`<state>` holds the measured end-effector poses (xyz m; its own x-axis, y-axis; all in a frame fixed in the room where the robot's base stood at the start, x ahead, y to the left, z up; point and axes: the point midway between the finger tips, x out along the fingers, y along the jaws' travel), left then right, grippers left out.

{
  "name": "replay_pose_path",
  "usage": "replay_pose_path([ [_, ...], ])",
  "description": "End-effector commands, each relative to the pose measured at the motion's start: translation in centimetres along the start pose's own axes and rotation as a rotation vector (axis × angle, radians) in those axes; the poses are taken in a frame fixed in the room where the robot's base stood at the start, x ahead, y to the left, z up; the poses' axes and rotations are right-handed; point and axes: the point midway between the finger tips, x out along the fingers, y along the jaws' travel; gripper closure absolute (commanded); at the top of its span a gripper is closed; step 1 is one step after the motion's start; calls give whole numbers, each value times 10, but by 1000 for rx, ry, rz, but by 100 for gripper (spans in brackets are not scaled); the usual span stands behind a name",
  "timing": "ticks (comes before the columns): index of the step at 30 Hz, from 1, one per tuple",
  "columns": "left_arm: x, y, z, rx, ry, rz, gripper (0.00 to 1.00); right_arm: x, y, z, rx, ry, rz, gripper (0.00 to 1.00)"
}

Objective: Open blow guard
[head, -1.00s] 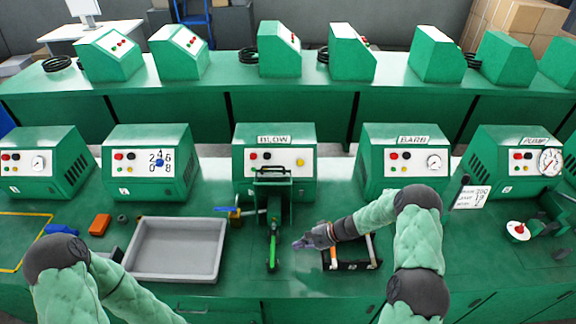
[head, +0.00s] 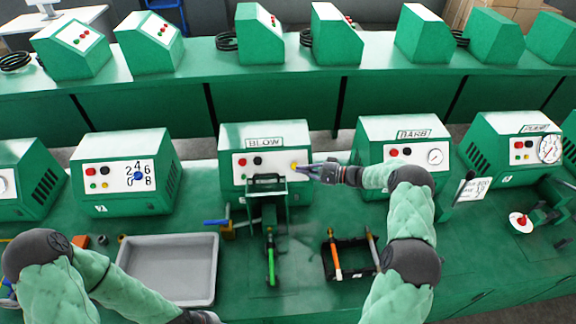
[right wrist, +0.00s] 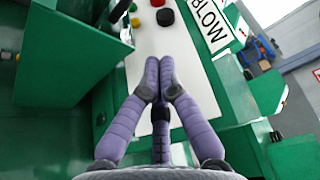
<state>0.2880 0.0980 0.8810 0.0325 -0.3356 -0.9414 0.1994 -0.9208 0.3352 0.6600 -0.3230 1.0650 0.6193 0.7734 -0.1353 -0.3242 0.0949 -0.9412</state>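The BLOW machine (head: 265,138) is a green box with a white panel, and its BLOW label also shows in the right wrist view (right wrist: 212,27). A guard with a black handle frame (head: 267,180) stands upright in front of the panel. Below it is a green-handled lever (head: 271,262). My right gripper (head: 304,168) is at the panel's right side, by the yellow button (head: 296,167). In the right wrist view its purple fingers (right wrist: 159,66) are together and empty; whether they touch the button is hidden. My left gripper (head: 204,316) is at the bottom edge, mostly cut off.
A grey tray (head: 168,268) lies left of the BLOW station, with a blue-handled valve (head: 217,222) beside it. A black tool holder (head: 350,262) with orange-handled tools stands to the right.

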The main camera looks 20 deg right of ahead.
Motion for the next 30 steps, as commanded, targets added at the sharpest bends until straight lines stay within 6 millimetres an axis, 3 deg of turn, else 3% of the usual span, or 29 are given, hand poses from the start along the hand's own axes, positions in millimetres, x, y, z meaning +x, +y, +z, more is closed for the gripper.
replay_pose_path([
  [18, -12, 4, 1, 0, 0, 0, 100, 99, 0, 2, 0, -3, 2, 100],
  [21, -19, 7, 1, 0, 0, 0, 100, 86, -2, 12, 2, 1, 2, 100],
  [30, -26, 9, 1, 0, 0, 0, 100, 71, -1, 30, 1, -1, 2, 100],
])
